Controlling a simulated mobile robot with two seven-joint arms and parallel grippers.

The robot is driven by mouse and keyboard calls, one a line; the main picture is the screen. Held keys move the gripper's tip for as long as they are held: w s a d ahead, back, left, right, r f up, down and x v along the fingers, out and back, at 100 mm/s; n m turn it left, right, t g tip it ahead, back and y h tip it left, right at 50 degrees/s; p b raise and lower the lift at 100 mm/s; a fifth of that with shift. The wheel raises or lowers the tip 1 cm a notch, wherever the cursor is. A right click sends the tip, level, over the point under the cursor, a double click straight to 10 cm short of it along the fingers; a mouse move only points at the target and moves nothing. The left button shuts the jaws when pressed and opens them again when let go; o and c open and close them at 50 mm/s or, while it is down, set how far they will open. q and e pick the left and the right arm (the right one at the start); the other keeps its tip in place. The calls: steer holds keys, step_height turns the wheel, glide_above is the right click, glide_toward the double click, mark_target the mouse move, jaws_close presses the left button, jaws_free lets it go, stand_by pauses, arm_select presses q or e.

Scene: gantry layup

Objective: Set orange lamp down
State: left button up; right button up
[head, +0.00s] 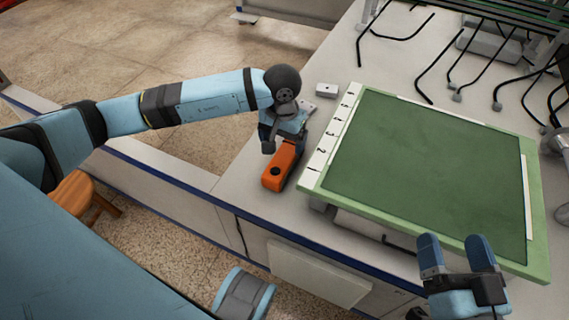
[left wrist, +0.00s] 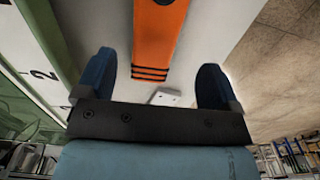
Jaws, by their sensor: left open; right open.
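The orange lamp (head: 280,166) lies on the light worktop, left of the green board. My left gripper (head: 285,140) is at the lamp's far end, and its arm hides part of that area. In the left wrist view the lamp (left wrist: 159,38) shows between the two spread blue fingers of my left gripper (left wrist: 155,85), with a gap on each side. The gripper is open and I see no finger touching the lamp. My right gripper (head: 458,252) is open and empty at the near edge of the green board.
The green board (head: 425,165) with a numbered white strip (head: 333,130) fills the middle of the worktop (head: 240,190). A small pale block (head: 326,90) lies beyond the lamp. Black cables and hooks (head: 435,65) lie at the back right. A wooden stool (head: 85,195) stands on the floor.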

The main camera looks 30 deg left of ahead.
mark_target(284, 156)
arm_select(q)
step_height(284, 156, down, 3)
steer(key=shift+r+b, duration=0.2)
steer(key=shift+b, duration=0.1)
steer(key=f, duration=0.1)
steer(key=f+b, duration=0.1)
steer(key=f, duration=0.1)
steer(key=f+b, duration=0.1)
steer(key=f, duration=0.1)
steer(key=shift+d, duration=0.3)
steer(key=shift+r, duration=0.1)
arm_select(e)
steer(key=shift+n+g, duration=0.3)
steer(key=shift+g, duration=0.6)
step_height(284, 156, down, 4)
steer(key=shift+a+f, duration=0.15)
steer(key=shift+f, duration=0.05)
arm_select(q)
steer(key=shift+c, duration=0.2)
steer(key=c, duration=1.2)
steer(key=shift+o, duration=0.2)
